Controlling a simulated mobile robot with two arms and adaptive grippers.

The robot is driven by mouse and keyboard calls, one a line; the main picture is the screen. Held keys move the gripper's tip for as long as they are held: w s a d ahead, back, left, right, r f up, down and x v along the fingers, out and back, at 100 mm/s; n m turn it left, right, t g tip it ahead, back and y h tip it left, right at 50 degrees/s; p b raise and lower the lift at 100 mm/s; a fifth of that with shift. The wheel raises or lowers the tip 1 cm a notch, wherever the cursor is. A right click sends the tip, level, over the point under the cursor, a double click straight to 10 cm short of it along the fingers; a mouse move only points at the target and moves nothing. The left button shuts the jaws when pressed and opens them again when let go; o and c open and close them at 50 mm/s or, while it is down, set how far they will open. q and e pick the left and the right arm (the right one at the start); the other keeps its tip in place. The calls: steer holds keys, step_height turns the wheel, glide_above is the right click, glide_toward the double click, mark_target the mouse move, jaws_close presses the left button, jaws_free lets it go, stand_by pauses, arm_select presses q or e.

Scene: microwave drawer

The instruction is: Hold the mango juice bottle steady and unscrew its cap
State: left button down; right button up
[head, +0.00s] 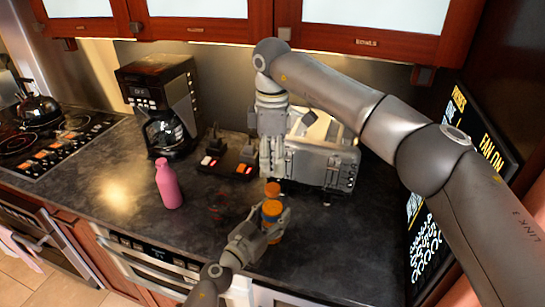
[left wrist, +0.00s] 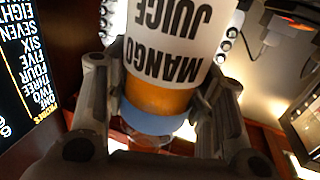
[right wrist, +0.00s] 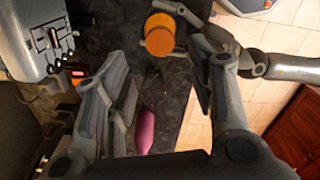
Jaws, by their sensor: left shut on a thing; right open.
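The mango juice bottle (head: 271,208), orange with a white label, is in my left gripper (head: 268,226) above the counter's front edge. Its "MANGO JUICE" label (left wrist: 168,42) reads upside down in the left wrist view, between the shut fingers (left wrist: 155,100). A smaller orange piece (head: 272,188) shows just above the bottle in the head view; I cannot tell whether it is joined to it. My right gripper (head: 270,172) points down close to that piece. In the right wrist view, its open fingers (right wrist: 158,75) have a round orange top (right wrist: 160,34) ahead, near their tips.
A pink bottle (head: 168,184) stands left on the dark counter (head: 110,190), with a small reddish glass (head: 217,205) between it and my left gripper. A coffee maker (head: 160,105) and toaster (head: 322,165) stand behind. Cabinets (head: 365,38) hang above. Counter space is clear at right front.

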mark_target(273, 187)
steer(key=m, duration=0.3)
steer(key=shift+f, duration=0.25)
step_height(273, 187, down, 8)
steer(key=shift+r, duration=0.2)
steer(key=shift+c, duration=0.2)
